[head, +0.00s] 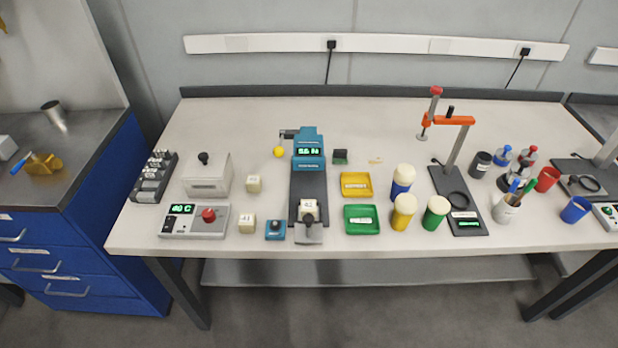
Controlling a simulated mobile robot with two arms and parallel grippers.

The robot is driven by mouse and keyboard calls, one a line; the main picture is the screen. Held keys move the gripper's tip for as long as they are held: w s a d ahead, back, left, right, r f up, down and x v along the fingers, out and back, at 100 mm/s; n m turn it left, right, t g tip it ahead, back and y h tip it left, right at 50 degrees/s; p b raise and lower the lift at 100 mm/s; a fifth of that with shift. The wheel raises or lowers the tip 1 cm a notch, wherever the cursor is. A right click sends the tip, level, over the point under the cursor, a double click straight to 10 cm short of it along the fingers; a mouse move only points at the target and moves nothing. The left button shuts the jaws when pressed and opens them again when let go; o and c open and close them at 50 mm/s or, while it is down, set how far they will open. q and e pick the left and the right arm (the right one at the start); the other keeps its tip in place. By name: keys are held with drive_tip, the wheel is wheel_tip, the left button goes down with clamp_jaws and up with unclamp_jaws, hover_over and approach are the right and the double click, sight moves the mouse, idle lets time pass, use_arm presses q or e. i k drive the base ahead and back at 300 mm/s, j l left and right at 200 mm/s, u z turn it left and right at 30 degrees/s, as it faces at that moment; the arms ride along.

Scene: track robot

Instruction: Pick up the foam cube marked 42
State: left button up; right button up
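Three small cream-coloured cubes show in the head view. One cube (253,184) lies on the white table behind the others, right of a grey box. A second cube (247,224) lies near the table's front edge. A third cube (308,207) sits on the front part of a blue and dark grey tester (309,142) with a lit green display. Dark marks show on the cubes, but they are too small to read surely, so I cannot tell which one is marked 42. Neither of my grippers is in view.
A control box with a red knob (208,216) stands left of the front cube, and a small blue box (275,230) right of it. Yellow (371,186) and green (375,212) trays lie right of the tester. Several cylinders and a clamp stand (458,150) stand further right. The table's back is mostly clear.

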sight(307, 206)
drive_tip(key=l+z, duration=0.45)
drive_tip(key=l, duration=1.05)
